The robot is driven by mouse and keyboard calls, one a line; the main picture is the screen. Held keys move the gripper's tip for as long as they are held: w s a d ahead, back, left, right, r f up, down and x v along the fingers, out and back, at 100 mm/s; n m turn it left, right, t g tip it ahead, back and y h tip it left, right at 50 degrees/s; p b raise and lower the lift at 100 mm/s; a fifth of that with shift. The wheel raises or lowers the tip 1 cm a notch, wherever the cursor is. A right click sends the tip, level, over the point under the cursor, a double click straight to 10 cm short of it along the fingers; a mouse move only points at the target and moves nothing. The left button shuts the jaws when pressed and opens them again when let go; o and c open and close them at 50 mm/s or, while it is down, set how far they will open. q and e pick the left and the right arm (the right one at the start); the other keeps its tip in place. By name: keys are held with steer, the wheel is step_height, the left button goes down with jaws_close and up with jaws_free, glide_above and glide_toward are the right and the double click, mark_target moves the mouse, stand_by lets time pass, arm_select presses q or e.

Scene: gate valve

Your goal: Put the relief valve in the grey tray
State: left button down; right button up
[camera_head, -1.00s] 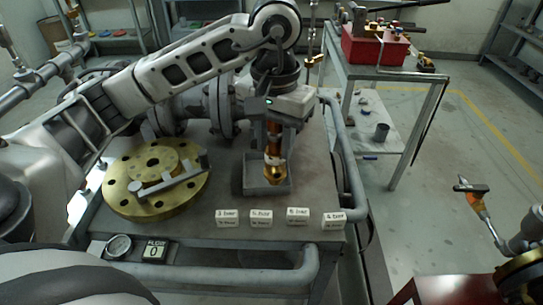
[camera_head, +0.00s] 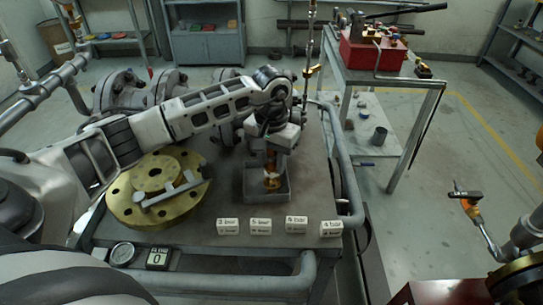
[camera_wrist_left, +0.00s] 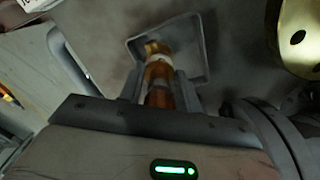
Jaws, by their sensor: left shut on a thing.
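The relief valve (camera_head: 271,178) is a small brass and copper-coloured cylinder. My left gripper (camera_head: 270,157) points down and is shut on its upper part. The valve's lower end is inside the grey tray (camera_head: 250,193), a small square open box on the bench; I cannot tell whether it touches the tray floor. In the left wrist view the valve (camera_wrist_left: 157,72) sits between the fingers of the left gripper (camera_wrist_left: 158,88), with the tray rim (camera_wrist_left: 206,50) around its far end. My right gripper is not in view.
A brass flange (camera_head: 125,206) with a grey tool lies left of the tray. Several white labelled blocks (camera_head: 260,226) line the bench front, near a round gauge (camera_head: 122,254) and a small display (camera_head: 158,258). A grey pipe rail (camera_head: 345,165) runs along the right edge.

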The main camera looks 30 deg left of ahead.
arm_select(q)
steer(key=c, duration=1)
jaws_free()
steer(key=shift+f, duration=0.1)
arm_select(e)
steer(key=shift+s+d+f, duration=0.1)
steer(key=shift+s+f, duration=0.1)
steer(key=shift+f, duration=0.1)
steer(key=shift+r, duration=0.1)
arm_select(q)
steer(key=shift+r, duration=0.6)
step_height(320, 180, up, 10)
steer(key=shift+r+b, duration=0.25)
steer(key=shift+b, duration=0.7)
steer(key=shift+r, duration=0.35)
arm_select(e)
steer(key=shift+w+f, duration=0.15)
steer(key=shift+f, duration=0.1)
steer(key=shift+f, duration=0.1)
